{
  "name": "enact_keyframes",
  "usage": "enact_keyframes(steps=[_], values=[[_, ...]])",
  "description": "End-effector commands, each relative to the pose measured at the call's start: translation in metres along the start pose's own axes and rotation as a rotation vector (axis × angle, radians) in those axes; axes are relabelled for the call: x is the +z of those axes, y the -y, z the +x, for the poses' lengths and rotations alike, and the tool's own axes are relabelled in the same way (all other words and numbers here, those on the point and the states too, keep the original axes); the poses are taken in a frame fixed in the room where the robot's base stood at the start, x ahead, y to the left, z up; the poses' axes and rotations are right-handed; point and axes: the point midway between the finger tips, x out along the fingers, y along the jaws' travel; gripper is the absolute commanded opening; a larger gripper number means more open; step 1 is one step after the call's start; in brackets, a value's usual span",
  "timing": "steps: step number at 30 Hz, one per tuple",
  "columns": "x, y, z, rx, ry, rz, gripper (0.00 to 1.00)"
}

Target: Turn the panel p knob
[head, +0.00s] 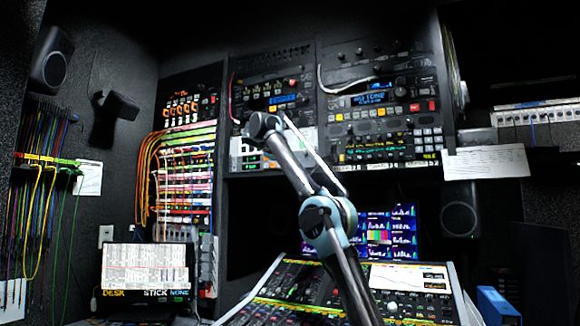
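My arm rises from the bottom of the head view to a pale blue joint and on to a grey end in front of the rack. My gripper (262,125) is at or near that end, but its fingers cannot be made out. Behind it is the left rack panel (270,92) with small knobs, buttons and a blue display. To its right is another rack panel (380,100) with knobs, a blue display and coloured buttons. No label clearly marks either one as panel p, so I cannot tell which knob is the panel p knob. Contact is not visible.
A patch bay (182,180) with orange cables stands left of the rack. A sloped mixing console (300,290) and a lit screen (390,232) lie below. Cables (45,190) hang at the far left. A paper sheet (487,162) sticks out at right.

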Motion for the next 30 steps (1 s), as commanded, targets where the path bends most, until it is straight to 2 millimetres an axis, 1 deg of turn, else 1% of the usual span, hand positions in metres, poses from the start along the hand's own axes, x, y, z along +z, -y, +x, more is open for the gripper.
enact_keyframes(steps=[1, 14, 15, 17, 26, 30], values=[[-0.0007, 0.0022, -0.0001, -0.006, -0.003, 0.004, 0.00], [-0.0013, 0.0020, -0.0001, -0.008, -0.005, 0.010, 0.00], [-0.0013, 0.0020, -0.0001, -0.008, -0.005, 0.010, 0.23], [-0.0012, 0.0018, -0.0001, -0.008, -0.005, 0.010, 0.37], [-0.0007, 0.0004, -0.0002, -0.006, -0.003, 0.010, 0.38], [-0.0008, 0.0005, -0.0052, -0.006, -0.003, 0.009, 0.38]])
